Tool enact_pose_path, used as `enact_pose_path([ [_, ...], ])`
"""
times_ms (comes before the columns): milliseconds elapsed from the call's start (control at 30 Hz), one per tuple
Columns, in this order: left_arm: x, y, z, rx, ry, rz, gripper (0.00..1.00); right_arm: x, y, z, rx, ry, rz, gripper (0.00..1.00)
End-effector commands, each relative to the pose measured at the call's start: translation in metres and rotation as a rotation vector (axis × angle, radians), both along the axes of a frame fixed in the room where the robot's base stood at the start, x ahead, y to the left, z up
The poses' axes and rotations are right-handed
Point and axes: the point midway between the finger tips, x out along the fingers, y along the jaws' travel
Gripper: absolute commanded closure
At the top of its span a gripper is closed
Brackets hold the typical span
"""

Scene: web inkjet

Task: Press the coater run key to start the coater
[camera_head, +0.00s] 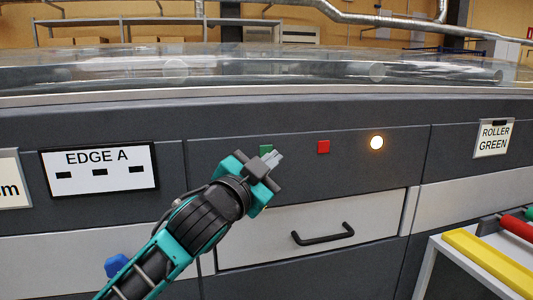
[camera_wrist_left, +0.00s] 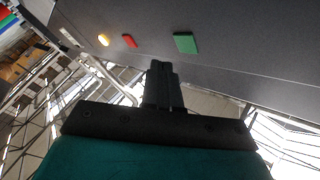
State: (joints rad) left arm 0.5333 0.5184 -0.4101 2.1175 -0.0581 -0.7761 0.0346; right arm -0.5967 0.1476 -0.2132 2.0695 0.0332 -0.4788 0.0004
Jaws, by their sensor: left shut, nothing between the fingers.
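A green key (camera_head: 265,149), likely the coater run key, sits on the dark front panel of the machine, partly hidden behind my left gripper in the head view. My left gripper (camera_head: 274,160) is shut and empty, with its fingertips just in front of the panel and close to the green key. In the left wrist view the green key (camera_wrist_left: 186,43) lies beyond and to the right of the shut fingertips (camera_wrist_left: 161,66), with a visible gap in the picture. A red key (camera_head: 323,147) and a lit round lamp (camera_head: 376,142) are to its right. My right gripper is not in view.
A drawer with a black handle (camera_head: 323,234) is below the keys. An "EDGE A" sign (camera_head: 99,169) is at left and a "ROLLER GREEN" tag (camera_head: 494,138) at right. A rack with a yellow bar (camera_head: 488,262) stands at lower right.

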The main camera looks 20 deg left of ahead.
Motion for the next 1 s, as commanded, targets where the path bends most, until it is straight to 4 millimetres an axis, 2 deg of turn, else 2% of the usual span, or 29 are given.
enact_pose_path([
  [233,0.0119,0.0085,0.0014,0.0,-0.001,0.0,1.0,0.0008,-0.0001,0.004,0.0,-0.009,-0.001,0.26],
  [1000,0.0124,0.0088,0.0008,0.0,-0.001,0.0,1.0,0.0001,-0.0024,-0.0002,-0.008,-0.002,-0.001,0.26],
])
